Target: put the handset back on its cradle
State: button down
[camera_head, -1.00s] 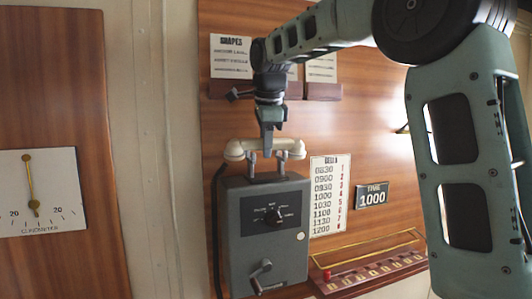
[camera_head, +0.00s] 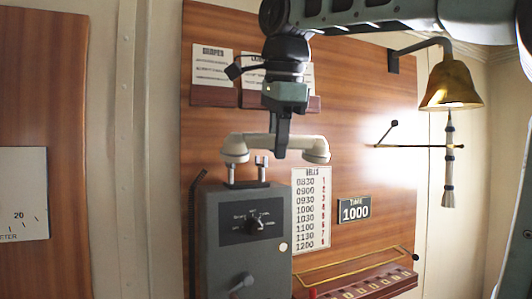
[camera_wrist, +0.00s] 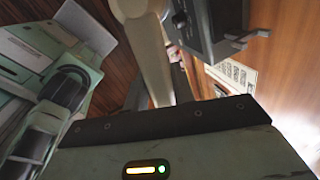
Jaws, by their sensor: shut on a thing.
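The cream handset (camera_head: 235,150) hangs level in my gripper (camera_head: 281,150), which is shut on the middle of its bar. In the head view it is held above the grey telephone box (camera_head: 225,235), apart from it and toward the right. The cradle (camera_head: 261,170) is a pair of small metal prongs on the box's top, and it is empty. The handset's left end is near the left prong; its right end hangs beyond the box's right edge. In the wrist view the handset (camera_wrist: 150,50) runs past the gripper, with part of the grey box (camera_wrist: 200,25) beyond it.
A bells chart (camera_head: 311,210) and a time plate (camera_head: 354,209) are on the wooden panel right of the box. A brass bell (camera_head: 451,85) with a rope hangs farther right. Cards (camera_head: 212,66) are above left.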

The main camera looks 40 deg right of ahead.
jog(key=shift+s+a, duration=0.15)
jog(key=shift+s, duration=0.25)
jog(key=shift+w, duration=0.1)
jog(key=w+d+p, duration=0.1)
jog(key=w+p, duration=0.2)
jog(key=w, duration=0.2)
jog(key=w+d+f+p, duration=0.1)
jog(key=w+d+p, duration=0.1)
jog(key=w, duration=0.4)
jog(key=w+d+f+p, duration=0.1)
jog(key=w+d+p, duration=0.1)
jog(key=w+p, duration=0.2)
jog(key=shift+w+p, duration=0.3)
jog(key=shift+w, duration=0.75)
jog(key=shift+f+p, duration=0.3)
jog(key=shift+f, duration=0.4)
jog(key=c, duration=1.2)
grip_release()
jog(key=shift+o, duration=0.2)
